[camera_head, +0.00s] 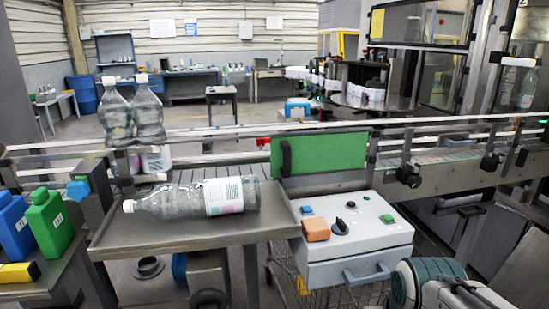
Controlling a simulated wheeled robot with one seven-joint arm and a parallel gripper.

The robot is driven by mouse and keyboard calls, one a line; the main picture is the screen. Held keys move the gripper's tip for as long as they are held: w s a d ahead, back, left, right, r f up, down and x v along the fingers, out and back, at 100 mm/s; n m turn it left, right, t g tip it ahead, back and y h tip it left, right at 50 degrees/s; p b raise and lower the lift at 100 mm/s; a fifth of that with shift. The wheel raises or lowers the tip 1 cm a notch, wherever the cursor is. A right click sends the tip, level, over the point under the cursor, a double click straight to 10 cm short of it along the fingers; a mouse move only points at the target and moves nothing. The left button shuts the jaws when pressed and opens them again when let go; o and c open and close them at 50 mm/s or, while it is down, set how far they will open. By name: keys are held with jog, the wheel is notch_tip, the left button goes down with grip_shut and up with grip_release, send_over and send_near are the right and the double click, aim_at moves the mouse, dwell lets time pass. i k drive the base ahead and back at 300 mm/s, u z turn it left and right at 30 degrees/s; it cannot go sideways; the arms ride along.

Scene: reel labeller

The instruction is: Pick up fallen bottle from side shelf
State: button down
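A clear plastic bottle (190,202) with a white cap and a pale printed label lies on its side on the grey metal side shelf (160,238). Its cap points left and its base points right. The label is near the base end. Part of my arm shows at the bottom right, away from the shelf. My gripper's fingers are not visible, so I cannot see whether they hold anything.
Two upright clear bottles (148,110) stand by the conveyor rail (230,132) behind the shelf. A grey control box (350,245) with buttons and an orange block (316,229) stands right of the shelf. Green and blue containers (49,225) stand at left. A green panel (328,154) is behind.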

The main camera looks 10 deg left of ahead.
aim_at(208, 197)
jog(key=k, duration=0.5)
jog(key=u, duration=2.05)
jog(key=i, duration=1.45)
jog(key=z, duration=2.05)
